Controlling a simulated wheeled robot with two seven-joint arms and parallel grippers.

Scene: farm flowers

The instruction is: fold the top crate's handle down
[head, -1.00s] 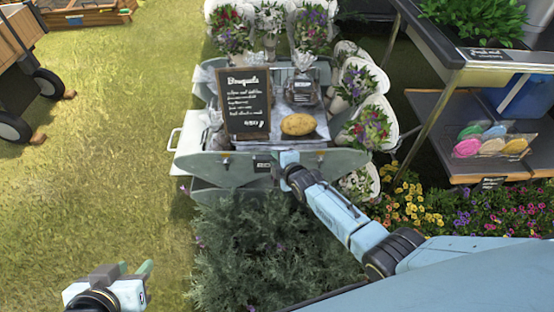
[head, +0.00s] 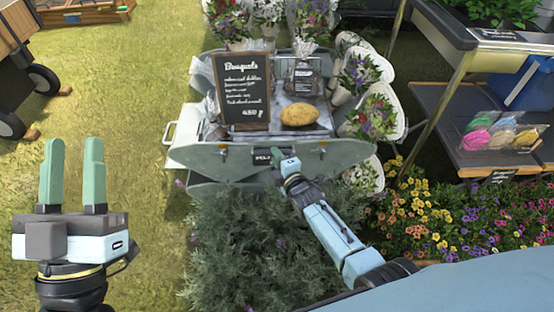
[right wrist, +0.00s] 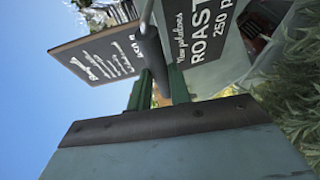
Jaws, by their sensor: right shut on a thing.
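The top crate (head: 210,158) is a grey-green crate with flared walls, stacked on a similar one at the middle of the head view. My right gripper (head: 277,155) is at the middle of its near wall, beside a small dark label. In the right wrist view, my right gripper's green fingers (right wrist: 158,90) are shut on a grey bar, the handle (right wrist: 150,35), which extends up from between them. The handle is mostly hidden in the head view, so I cannot tell its angle there. My left gripper (head: 72,150) is open and empty, fingers up, at the lower left.
A chalkboard (head: 242,92) and a potato (head: 299,115) are on the crate. Bouquets (head: 375,117) stand behind and to the right. A bush (head: 250,245) grows in front. A shelf with packaged items (head: 490,135) is at right.

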